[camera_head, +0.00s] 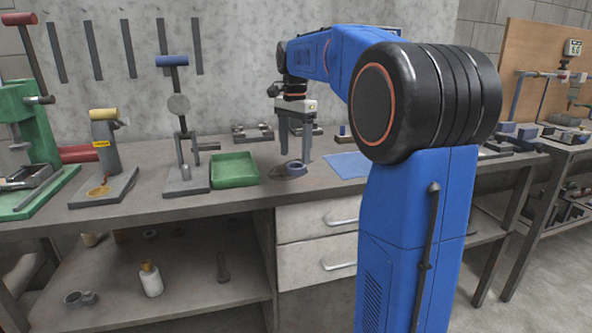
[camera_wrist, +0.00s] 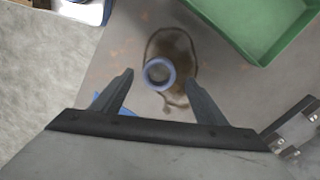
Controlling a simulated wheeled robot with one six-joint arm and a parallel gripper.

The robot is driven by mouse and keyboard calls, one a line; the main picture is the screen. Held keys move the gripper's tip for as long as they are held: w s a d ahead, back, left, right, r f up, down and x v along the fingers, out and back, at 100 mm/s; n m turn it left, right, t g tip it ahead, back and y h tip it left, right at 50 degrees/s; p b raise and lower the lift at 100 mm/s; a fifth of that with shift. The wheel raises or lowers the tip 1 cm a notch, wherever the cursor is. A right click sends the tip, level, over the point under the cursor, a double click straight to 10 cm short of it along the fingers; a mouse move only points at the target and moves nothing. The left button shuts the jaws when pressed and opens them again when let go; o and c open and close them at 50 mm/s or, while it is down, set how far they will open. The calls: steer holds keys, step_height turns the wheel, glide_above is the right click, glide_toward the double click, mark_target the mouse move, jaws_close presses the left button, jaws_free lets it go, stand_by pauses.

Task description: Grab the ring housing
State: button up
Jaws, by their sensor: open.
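The ring housing (camera_wrist: 159,74) is a small blue-grey ring with an open centre. In the wrist view it lies on the bench, inside a dark brown stain, between and beyond my fingertips. It also shows in the head view (camera_head: 294,167), on the bench below my gripper. My gripper (camera_head: 296,156) points down over the bench, open, with one finger on each side of the ring in the picture. In the wrist view my gripper (camera_wrist: 160,85) holds nothing. I cannot tell the exact height of the fingertips above the ring.
A green tray (camera_head: 235,169) stands left of the ring and shows at upper right in the wrist view (camera_wrist: 237,38). A lever press (camera_head: 181,140) is further left. A blue mat (camera_head: 347,165) lies to the right. Metal blocks (camera_head: 253,133) sit behind.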

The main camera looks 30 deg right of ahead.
mark_target(296, 169)
steer(key=shift+d+f, duration=0.2)
steer(key=shift+f, duration=1.65)
steer(key=shift+c, duration=0.7)
